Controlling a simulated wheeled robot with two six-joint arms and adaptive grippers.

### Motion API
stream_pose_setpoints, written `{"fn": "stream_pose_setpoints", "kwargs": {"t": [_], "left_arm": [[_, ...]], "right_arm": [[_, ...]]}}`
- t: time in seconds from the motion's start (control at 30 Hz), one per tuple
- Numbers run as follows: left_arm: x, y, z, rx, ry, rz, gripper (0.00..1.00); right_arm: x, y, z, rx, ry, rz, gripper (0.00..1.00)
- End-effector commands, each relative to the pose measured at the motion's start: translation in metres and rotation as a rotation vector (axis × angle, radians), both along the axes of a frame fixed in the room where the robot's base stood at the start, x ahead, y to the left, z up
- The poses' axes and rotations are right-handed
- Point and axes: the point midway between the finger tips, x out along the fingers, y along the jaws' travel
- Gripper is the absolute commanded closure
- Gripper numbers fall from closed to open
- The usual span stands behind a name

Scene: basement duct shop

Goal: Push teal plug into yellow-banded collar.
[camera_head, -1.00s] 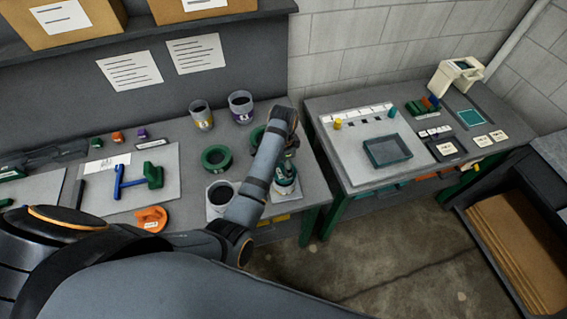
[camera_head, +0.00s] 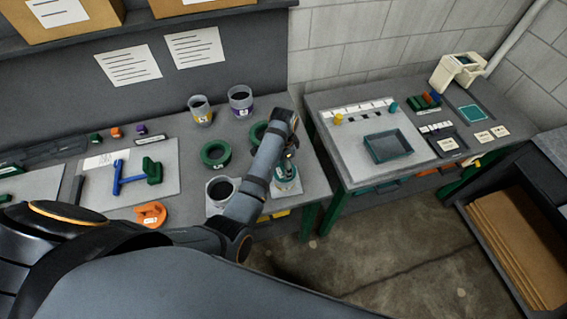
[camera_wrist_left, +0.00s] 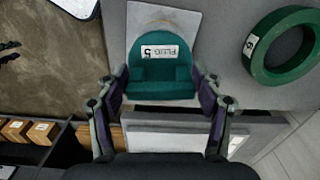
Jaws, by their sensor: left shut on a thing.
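The teal plug (camera_wrist_left: 160,70), labelled PLUG 5, is between the fingers of my left gripper (camera_wrist_left: 162,95) in the left wrist view. The gripper is shut on it. In the head view my left gripper (camera_head: 288,166) points down over the plug (camera_head: 286,182) at a pale plate near the bench's right end; my arm partly hides them. I cannot tell whether the plug touches the plate. The yellow-banded collar (camera_head: 201,112) is a clear-grey cup with a dark opening, upright at the back of the bench, left of the gripper and apart from it. My right gripper is not in view.
A purple-banded collar (camera_head: 240,103) stands right of the yellow-banded one. Green rings (camera_head: 215,154) lie between there and another cup (camera_head: 220,187) on a pale plate. An orange piece (camera_head: 151,214) and a blue tool (camera_head: 120,178) are farther left. A second table (camera_head: 350,175) stands right.

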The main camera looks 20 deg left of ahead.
Motion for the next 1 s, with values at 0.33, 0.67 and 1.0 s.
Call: {"fn": "stream_pose_setpoints", "kwargs": {"t": [0.33,0.67,1.0], "left_arm": [[0.0002,0.0001,0.0003,0.001,-0.001,0.0,0.14],[-0.0002,0.0001,-0.0003,0.001,0.001,0.0,0.06],[0.0001,0.0,0.0025,0.0,0.0,0.0,0.06]], "right_arm": [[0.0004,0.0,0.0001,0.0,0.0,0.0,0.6],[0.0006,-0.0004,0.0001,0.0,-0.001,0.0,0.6],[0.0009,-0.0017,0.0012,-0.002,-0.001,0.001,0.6]]}}
